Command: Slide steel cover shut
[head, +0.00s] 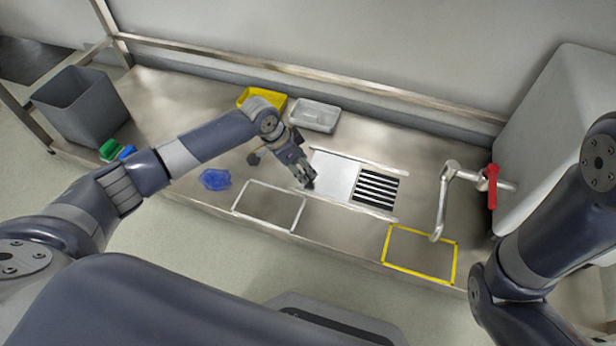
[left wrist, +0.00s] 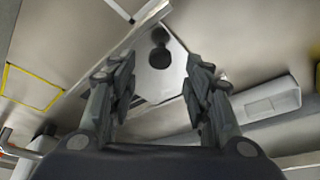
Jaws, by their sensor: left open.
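The steel cover (head: 335,176) is a flat pale plate lying between two rails on the bench. To its right, the black-and-white slatted opening (head: 375,188) shows uncovered. My left gripper (head: 306,178) is at the cover's left end, pointing down. In the left wrist view my left gripper (left wrist: 160,68) is open, with its fingers apart on either side of a dark round knob (left wrist: 159,50) on the cover (left wrist: 178,62). I cannot tell whether the fingers touch the knob or cover. My right arm shows at the right, but its gripper is out of view.
A yellow tray (head: 262,98) and a grey tray (head: 315,115) stand behind. A blue item (head: 215,179) lies left of a white-outlined area (head: 269,206). A bent pipe with a red handle (head: 492,186) stands right, beyond a yellow-outlined area (head: 420,254). A grey bin (head: 80,107) stands far left.

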